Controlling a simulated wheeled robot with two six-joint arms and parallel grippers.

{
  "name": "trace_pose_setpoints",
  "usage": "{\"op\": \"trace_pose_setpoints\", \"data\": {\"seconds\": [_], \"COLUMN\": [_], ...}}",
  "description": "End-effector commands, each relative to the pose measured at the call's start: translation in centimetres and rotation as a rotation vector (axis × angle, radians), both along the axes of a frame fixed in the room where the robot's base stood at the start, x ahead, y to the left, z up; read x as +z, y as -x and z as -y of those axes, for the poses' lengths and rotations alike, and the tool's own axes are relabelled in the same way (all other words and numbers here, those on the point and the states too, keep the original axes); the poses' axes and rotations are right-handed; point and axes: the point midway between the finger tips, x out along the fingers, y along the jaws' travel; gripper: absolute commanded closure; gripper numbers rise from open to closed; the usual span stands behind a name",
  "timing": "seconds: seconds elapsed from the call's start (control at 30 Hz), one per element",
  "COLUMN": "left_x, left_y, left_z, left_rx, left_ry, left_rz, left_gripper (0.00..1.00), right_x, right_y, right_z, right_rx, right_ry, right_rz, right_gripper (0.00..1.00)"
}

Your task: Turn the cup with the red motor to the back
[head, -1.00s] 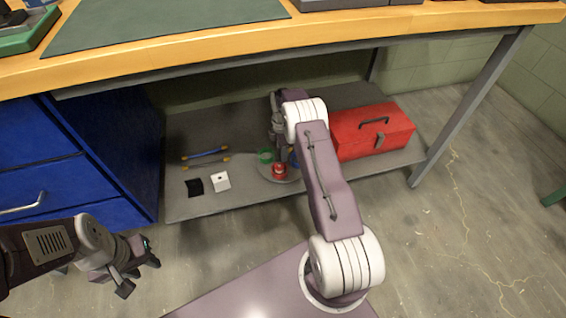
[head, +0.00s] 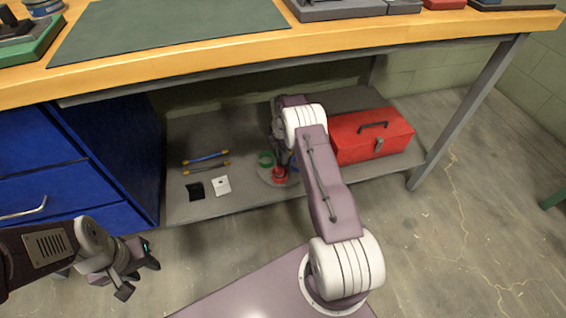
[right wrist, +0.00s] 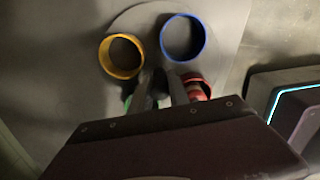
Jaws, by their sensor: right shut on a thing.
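A round grey plate (right wrist: 215,15) lies on the low shelf under the bench and carries coloured cups. In the right wrist view the yellow cup (right wrist: 121,56) and blue cup (right wrist: 183,37) look empty. The red cup (right wrist: 205,80), with something red in it, is beside my right finger. The green cup (right wrist: 127,103) is mostly hidden. In the head view the red cup (head: 279,178) is at the plate's front. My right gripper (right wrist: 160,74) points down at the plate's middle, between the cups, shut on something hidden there. My left gripper (head: 137,275) is away from the shelf; its jaw gap is unclear.
A red toolbox (head: 350,145) stands right of the plate. A white block (head: 221,185), a black square (head: 195,191) and two thin tools (head: 205,160) lie to its left. The bench top (head: 300,48) overhangs the shelf. A blue drawer cabinet (head: 70,165) stands at left.

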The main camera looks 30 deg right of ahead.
Motion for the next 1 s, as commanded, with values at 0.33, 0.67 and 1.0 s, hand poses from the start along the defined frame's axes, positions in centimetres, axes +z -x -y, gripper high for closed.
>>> {"op": "trace_pose_setpoints", "data": {"seconds": [0.33, 0.67, 1.0], "left_x": [0.5, 0.8, 1.4], "left_y": [0.0, 0.0, 0.0], "left_z": [0.0, 0.0, 0.0], "left_rx": [0.0, 0.0, 0.0], "left_ry": [0.0, 0.0, 0.0], "left_rz": [0.0, 0.0, 0.0], "left_gripper": [0.64, 0.64, 0.64], "right_x": [0.2, 0.0, 0.1], "right_y": [0.0, 0.0, 0.0], "right_z": [0.0, 0.0, 0.0], "right_rx": [0.103, 0.302, 0.55], "right_ry": [0.0, 0.0, 0.0], "right_rz": [0.0, 0.0, 0.0], "right_gripper": [1.0, 1.0, 1.0]}}
